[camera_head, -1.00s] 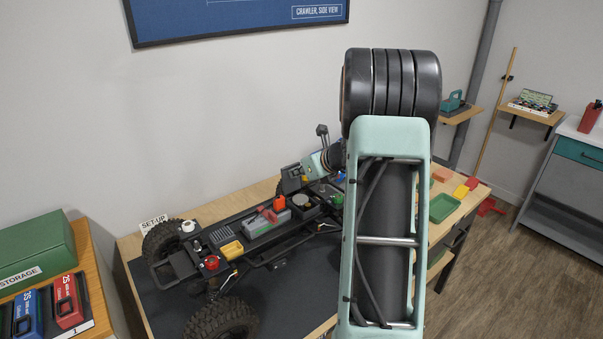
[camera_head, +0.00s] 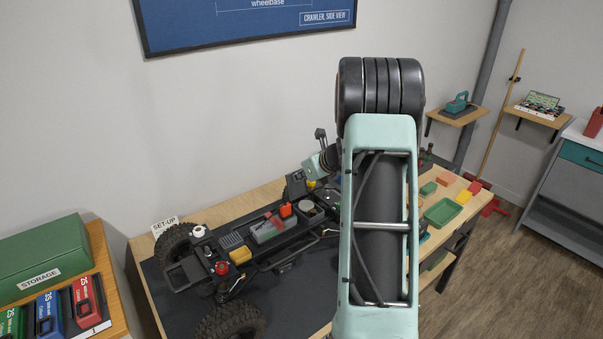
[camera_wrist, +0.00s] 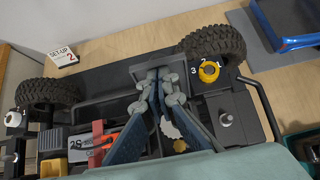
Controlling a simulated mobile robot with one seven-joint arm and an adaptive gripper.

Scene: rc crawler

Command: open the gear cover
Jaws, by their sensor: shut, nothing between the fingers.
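The crawler chassis (camera_head: 265,247) stands on a dark mat on the bench. The gear cover (camera_wrist: 148,68) appears as a dark grey plate tilted up near the far wheel. In the head view it seems to be the raised dark panel (camera_head: 296,182). Metal gears (camera_wrist: 170,129) show beneath and beside my fingers, uncovered. My gripper (camera_wrist: 157,88) is shut and empty, its fingertips close to the plate's near edge. I cannot tell whether they touch. In the head view my arm hides most of the gripper.
A yellow dial (camera_wrist: 208,73) marked with numbers sits right of the plate, beside a tyre (camera_wrist: 214,44). A red part (camera_wrist: 98,142) and a yellow block (camera_wrist: 53,166) lie left of my fingers. A green tray (camera_head: 443,211) is at the bench's right.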

